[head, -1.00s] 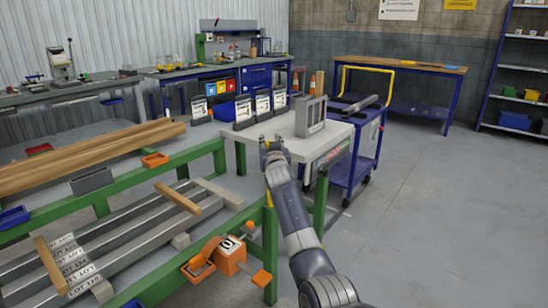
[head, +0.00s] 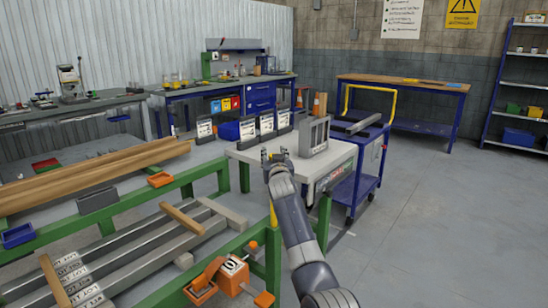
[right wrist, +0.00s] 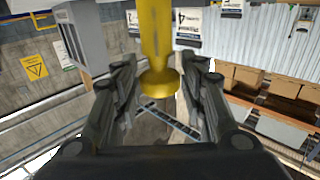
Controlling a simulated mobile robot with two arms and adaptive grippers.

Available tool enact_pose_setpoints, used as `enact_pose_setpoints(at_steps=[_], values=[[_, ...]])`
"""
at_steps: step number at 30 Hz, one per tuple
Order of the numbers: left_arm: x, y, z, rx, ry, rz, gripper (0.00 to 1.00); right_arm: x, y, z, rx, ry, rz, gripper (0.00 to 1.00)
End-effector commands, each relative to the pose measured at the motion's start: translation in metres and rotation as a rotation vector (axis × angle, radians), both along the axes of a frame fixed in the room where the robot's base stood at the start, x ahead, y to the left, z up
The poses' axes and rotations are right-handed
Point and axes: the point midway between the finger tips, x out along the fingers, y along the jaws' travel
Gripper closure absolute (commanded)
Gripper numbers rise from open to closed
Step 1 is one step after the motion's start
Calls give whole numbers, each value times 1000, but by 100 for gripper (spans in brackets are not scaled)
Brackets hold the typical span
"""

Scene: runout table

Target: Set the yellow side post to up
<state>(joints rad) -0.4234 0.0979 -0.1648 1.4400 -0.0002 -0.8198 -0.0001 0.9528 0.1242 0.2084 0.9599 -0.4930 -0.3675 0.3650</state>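The yellow side post (right wrist: 155,35) shows in the right wrist view as a yellow bar with a wider round end, between the fingers of my right gripper (right wrist: 158,72). The fingers are apart, with gaps on both sides of the bar. In the head view the right gripper (head: 275,154) is at the near edge of the light-topped table. A short yellow piece (head: 273,216) shows beside my forearm, low by the green frame; the arm hides much of this spot. My left gripper is not in view.
A grey upright frame (head: 314,137) stands on the light tabletop (head: 250,152) just right of the gripper. Number cards (head: 267,124) stand behind it. An orange clamp (head: 236,270) sits on the green frame (head: 160,290) below. A blue cart (head: 368,175) is at right; open floor lies beyond.

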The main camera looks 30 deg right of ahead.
Motion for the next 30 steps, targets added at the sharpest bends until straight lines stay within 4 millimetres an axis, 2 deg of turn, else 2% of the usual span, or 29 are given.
enact_pose_setpoints(at_steps=[14, 20, 30], values=[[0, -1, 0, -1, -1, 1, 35, -4, 1, -1, 0, 1, 0, 50], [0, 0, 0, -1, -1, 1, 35, -19, 8, -1, -1, -1, -1, 50], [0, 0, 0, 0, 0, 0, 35, -58, 24, -1, 1, 0, 1, 50]])
